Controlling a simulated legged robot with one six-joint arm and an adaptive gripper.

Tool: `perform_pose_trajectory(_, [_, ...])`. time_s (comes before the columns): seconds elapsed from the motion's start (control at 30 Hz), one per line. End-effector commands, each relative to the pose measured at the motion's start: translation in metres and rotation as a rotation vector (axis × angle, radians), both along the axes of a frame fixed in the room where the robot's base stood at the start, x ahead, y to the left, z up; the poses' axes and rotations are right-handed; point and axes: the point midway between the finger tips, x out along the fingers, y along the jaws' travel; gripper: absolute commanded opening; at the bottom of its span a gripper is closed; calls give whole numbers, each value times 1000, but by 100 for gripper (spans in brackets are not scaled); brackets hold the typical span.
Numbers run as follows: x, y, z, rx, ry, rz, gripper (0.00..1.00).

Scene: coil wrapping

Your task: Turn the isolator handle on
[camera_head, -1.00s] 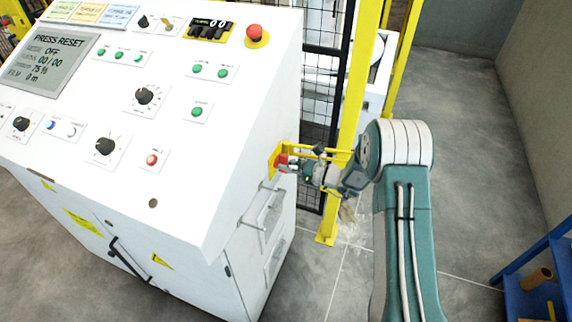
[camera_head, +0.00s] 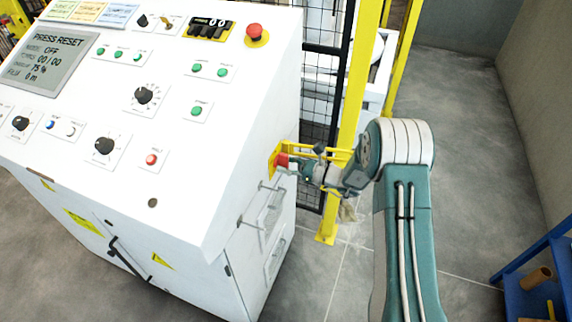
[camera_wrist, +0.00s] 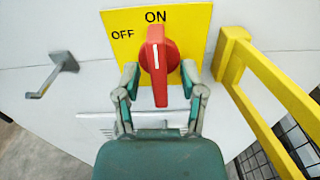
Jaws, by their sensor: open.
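The red isolator handle (camera_wrist: 158,60) sits on a yellow plate (camera_wrist: 196,20) marked ON at the top and OFF at the left. In the wrist view its white line points up, close to the ON mark. My gripper (camera_wrist: 159,75) is open, with one finger on each side of the handle. I cannot tell whether either finger touches it. In the head view the red handle (camera_head: 282,160) shows on the right side of the white cabinet (camera_head: 225,165), with my gripper (camera_head: 292,165) right at it.
A yellow guard rail (camera_wrist: 268,80) stands out right of the plate, close to my gripper. A grey metal bracket (camera_wrist: 52,74) juts out at the left. In the head view a yellow post (camera_head: 350,120) and black mesh fence stand behind my wrist. Blue shelving (camera_head: 535,270) is at lower right.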

Motion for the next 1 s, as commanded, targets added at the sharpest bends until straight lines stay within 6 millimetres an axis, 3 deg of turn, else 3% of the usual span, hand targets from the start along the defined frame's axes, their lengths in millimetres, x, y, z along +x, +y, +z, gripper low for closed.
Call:
perform_pose_trajectory(0.17, [-6,-21,0,-1,1,-5,53])
perform_pose_trajectory(0.6, [-35,-100,-1,0,2,-4,53])
perform_pose_trajectory(1.0, [-40,-112,-2,-1,3,-1,53])
